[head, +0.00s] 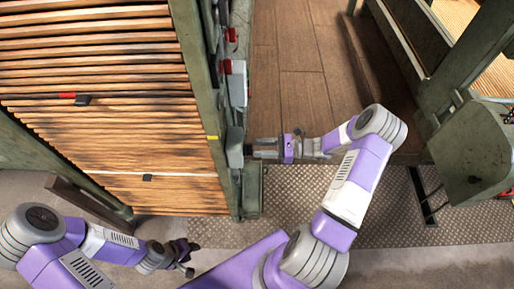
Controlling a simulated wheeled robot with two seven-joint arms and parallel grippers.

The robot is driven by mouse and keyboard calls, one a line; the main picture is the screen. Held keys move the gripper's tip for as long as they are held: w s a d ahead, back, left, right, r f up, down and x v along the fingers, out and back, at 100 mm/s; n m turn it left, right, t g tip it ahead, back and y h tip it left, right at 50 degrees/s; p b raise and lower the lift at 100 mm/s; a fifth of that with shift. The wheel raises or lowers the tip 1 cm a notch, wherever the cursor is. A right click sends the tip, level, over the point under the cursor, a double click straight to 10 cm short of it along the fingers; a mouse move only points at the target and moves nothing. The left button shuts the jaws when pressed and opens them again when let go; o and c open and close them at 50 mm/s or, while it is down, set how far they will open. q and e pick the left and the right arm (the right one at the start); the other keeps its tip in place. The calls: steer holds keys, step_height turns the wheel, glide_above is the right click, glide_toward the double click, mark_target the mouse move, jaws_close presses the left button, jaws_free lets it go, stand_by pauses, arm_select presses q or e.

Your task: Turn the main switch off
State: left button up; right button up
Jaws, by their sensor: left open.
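A grey box (235,147) is fixed to the side of the green post, near the middle of the head view. I cannot tell for sure whether it is the main switch, and no lever position can be read on it. My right gripper (262,148) points left at this box, with its fingertips close to the box's right side. I cannot tell whether they touch it or hold anything. My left gripper (187,259) is open, low in the view, below the slatted panel and away from the box.
Higher on the post are a light grey box (238,85) and small red parts (231,35). A slatted wooden panel (110,110) fills the left. A green machine housing (473,152) stands at the right. Plank floor (295,60) and patterned metal floor (390,212) lie open between.

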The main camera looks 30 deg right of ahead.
steer(key=shift+x, duration=0.8)
jaws_close()
